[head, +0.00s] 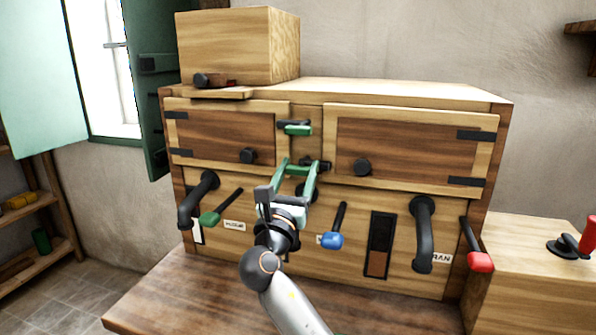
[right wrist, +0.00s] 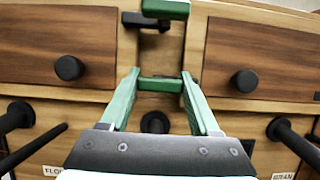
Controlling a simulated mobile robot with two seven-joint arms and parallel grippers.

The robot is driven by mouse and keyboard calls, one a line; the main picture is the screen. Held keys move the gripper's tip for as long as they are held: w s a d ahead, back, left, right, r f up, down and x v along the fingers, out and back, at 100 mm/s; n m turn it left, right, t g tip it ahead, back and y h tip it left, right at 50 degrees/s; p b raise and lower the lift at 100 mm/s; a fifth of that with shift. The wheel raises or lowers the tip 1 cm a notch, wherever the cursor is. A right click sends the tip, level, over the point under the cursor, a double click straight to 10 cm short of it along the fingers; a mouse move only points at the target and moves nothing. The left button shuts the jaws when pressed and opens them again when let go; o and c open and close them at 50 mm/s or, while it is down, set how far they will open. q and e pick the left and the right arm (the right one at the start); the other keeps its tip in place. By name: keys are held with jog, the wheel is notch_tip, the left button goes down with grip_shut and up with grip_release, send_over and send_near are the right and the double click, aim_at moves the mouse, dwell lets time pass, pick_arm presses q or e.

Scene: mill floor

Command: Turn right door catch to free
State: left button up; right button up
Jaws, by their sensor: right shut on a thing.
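The cabinet has a left door (head: 225,132) and a right door (head: 405,150), both shut, with a narrow post between them. Two catches with green handles sit on the post. The upper catch (head: 297,129) has its black bar reaching left; it also shows in the right wrist view (right wrist: 165,8). The lower catch, the right door's, has its green handle (right wrist: 160,84) level between my fingertips, its black bar reaching right. My right gripper (head: 298,167) is shut on that handle, with green fingers at both ends. My left gripper is not in view.
Black door knobs (head: 362,167) flank the post. Below are curved black pipes (head: 423,235) and levers with green (head: 210,218), blue (head: 332,240) and red (head: 480,262) ends. A wooden box (head: 225,47) stands on top. The wooden ledge (head: 160,295) in front is mostly clear.

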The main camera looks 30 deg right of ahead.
jog(key=shift+m+g, duration=0.3)
jog(key=shift+m, duration=0.2)
jog(key=m+g+h+b, duration=0.1)
jog(key=m, duration=0.2)
jog(key=m+g+b, duration=0.1)
jog(key=m+g, duration=0.1)
jog(key=m, duration=0.1)
jog(key=shift+m+h, duration=0.3)
jog(key=shift+m, duration=0.1)
jog(key=m+g, duration=0.1)
jog(key=m, duration=0.1)
jog(key=shift+m+b, duration=0.3)
jog(key=m+g, duration=0.2)
jog(key=m, duration=0.2)
jog(key=shift+m+g, duration=0.8)
jog(key=shift+m, duration=1.1)
